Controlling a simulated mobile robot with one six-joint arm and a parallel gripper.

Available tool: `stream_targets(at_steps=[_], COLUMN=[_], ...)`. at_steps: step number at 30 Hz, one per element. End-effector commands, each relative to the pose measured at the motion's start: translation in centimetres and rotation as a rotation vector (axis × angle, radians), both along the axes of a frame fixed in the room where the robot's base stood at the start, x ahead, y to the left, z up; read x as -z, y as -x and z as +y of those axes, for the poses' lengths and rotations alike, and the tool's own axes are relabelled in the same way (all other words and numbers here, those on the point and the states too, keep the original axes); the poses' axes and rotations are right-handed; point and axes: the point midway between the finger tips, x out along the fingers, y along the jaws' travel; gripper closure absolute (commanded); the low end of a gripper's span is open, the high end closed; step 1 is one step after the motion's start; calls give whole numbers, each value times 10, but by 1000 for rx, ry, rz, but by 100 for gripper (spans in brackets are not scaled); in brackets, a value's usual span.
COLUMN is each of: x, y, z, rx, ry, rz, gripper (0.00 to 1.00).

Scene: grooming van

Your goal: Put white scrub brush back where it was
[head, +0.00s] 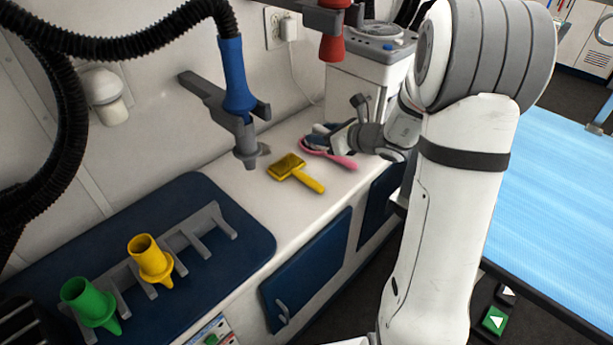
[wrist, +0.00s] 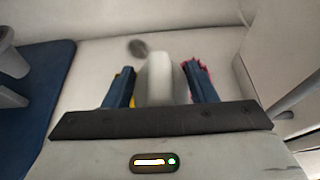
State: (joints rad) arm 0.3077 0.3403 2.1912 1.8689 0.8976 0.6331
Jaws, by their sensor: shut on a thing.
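The white scrub brush (wrist: 160,78) shows in the wrist view as a pale rounded block between the two dark blue fingers of my gripper (wrist: 160,90). My gripper is shut on it. A yellow slicker brush (head: 296,172) lies to the left, partly hidden behind the left finger in the wrist view.
A blue mat (head: 245,235) with a grey rack holds a yellow nozzle (head: 150,259) and a green nozzle (head: 89,302). A blue dryer nozzle on a hose (head: 236,80) hangs in a wall holder. A grey-white machine (head: 365,70) stands behind my gripper.

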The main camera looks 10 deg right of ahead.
Motion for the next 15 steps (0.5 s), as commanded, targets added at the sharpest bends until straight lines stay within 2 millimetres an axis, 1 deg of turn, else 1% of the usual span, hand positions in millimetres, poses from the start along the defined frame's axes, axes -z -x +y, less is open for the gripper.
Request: stream_targets(at_steps=[1, 6, 9, 13, 15], x=[11, 43, 55, 63, 70], y=[0, 0, 0, 0, 0], z=[-1, -2, -3, -3, -4], rx=[-3, -4, -1, -1, 1], ry=[0, 0, 1, 3, 1], rz=[5, 6, 6, 4, 5], gripper=[77, 77, 77, 77, 77])
